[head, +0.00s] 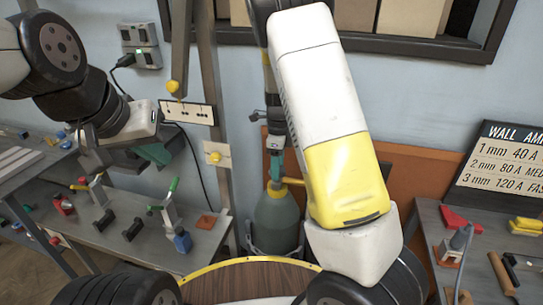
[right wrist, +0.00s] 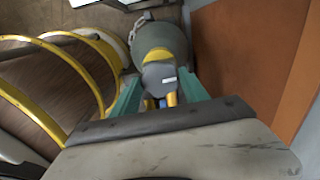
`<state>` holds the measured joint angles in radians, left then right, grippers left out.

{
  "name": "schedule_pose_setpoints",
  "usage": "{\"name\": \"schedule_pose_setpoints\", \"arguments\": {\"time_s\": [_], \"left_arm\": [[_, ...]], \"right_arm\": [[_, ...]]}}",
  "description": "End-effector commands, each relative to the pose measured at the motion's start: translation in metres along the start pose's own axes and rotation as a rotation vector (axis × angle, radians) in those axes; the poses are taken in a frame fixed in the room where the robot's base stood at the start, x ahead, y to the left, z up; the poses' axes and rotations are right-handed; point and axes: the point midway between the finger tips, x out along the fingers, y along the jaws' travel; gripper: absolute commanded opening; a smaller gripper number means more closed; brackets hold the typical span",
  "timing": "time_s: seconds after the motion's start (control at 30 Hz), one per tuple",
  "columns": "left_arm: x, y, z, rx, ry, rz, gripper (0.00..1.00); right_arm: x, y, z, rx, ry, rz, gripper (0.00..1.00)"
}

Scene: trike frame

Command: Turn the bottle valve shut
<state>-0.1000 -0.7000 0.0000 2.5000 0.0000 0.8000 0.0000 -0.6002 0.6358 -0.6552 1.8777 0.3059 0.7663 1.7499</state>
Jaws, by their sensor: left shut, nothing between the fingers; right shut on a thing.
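The grey-green gas bottle (head: 277,222) stands upright against the back wall, partly hidden by my right arm. In the right wrist view, the bottle (right wrist: 168,36) is seen from above. Its valve (right wrist: 158,76) has a grey body and yellow parts and lies between the teal fingers of my right gripper (right wrist: 160,80). In the head view, my right gripper (head: 275,170) points down at the bottle's top, shut on the valve. Exactly where the fingers touch is hard to see. My left gripper (head: 160,154) is shut and empty above the left workbench, away from the bottle.
The left workbench (head: 195,243) holds clamps and small blocks. A round wooden top with a yellow rim (head: 235,263) stands in front of the bottle. An orange panel (head: 420,172) is behind on the right. A right bench (head: 430,215) carries tools and a sign (head: 500,165).

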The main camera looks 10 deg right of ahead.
Motion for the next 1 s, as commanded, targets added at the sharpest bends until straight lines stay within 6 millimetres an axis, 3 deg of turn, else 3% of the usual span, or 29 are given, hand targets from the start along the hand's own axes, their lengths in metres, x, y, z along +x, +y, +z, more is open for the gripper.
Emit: {"name": "schedule_pose_setpoints", "arguments": {"time_s": [0.63,0.67,0.77,1.0], "left_arm": [[0.0,0.0,0.0,0.0,0.0,0.0,0.0],[0.0,0.0,0.0,0.0,0.0,0.0,0.0],[0.0,0.0,0.0,0.0,0.0,0.0,0.0],[0.0,0.0,0.0,0.0,0.0,0.0,0.0]], "right_arm": [[-0.0012,-0.0014,0.0008,0.055,-0.003,-0.004,0.12],[-0.0012,-0.0014,0.0008,0.055,-0.003,-0.004,0.54],[-0.001,-0.0011,0.0006,0.055,-0.002,-0.003,0.74],[-0.0004,-0.0005,0.0003,0.053,-0.001,-0.002,0.74]]}}
